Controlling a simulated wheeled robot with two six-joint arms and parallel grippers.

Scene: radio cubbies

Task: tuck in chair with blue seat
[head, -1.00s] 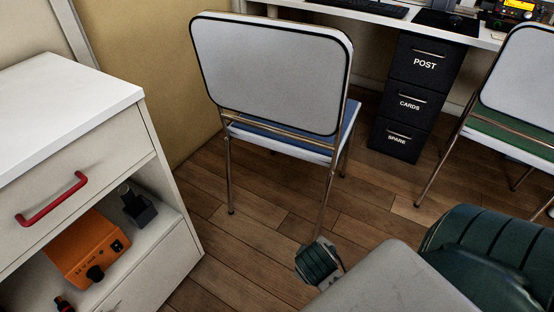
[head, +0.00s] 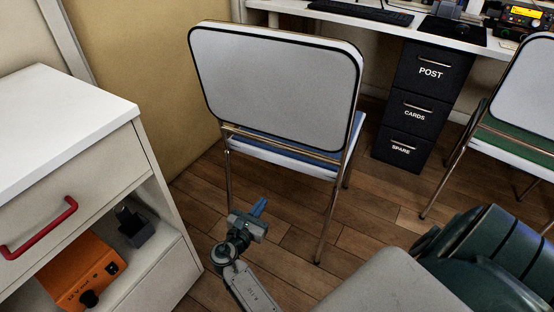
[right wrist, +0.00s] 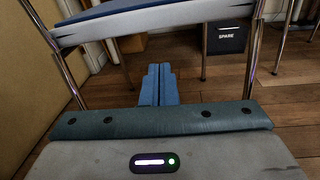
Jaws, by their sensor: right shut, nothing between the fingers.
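The chair with the blue seat (head: 278,88) stands with its white, black-edged back toward me, in front of the desk. Its blue seat shows as a strip below the back in the head view, and its underside edge and legs frame the right wrist view (right wrist: 150,20). My right gripper (head: 258,208) is shut and empty, low behind the chair, its blue fingers pointing toward it. In the right wrist view the closed fingers (right wrist: 158,83) are below the seat's level, between the two near legs, with no contact visible. My left gripper is not in view.
A white cabinet (head: 60,120) with a red handle stands close on the left. The desk (head: 440,32) runs behind, over a dark drawer unit (head: 408,128). A green-seated chair (head: 520,130) stands at the right. Wood floor (head: 300,240) is clear behind the blue-seated chair.

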